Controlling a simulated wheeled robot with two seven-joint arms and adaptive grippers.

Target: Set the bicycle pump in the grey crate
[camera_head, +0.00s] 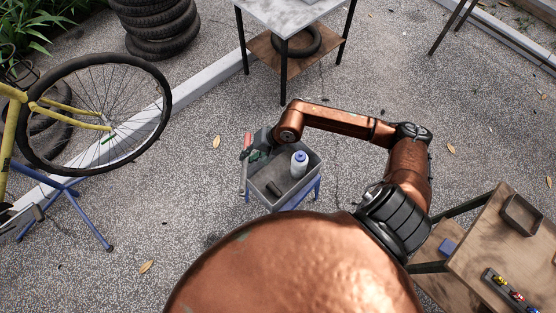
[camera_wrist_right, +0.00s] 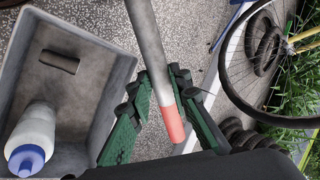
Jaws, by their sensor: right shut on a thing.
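The bicycle pump is a slim grey tube (camera_head: 243,177) with a red end; it also shows in the right wrist view (camera_wrist_right: 151,45). My right gripper (camera_head: 256,152) has green fingers and is shut on the pump near its red end. The fingers stand on either side of the tube in the right wrist view (camera_wrist_right: 168,112). The pump hangs at the left side of the grey crate (camera_head: 309,181), along its outer edge; I cannot tell if it touches the rim. The crate's inside shows in the right wrist view (camera_wrist_right: 85,95). My left gripper is out of view.
In the crate are a white bottle with a blue cap (camera_head: 299,166) and a small dark block (camera_head: 274,188). Much of the crate floor is bare. The crate sits on a blue-legged stand (camera_head: 318,189). A wooden table (camera_head: 480,245) stands at right, a yellow bicycle (camera_head: 60,107) at left.

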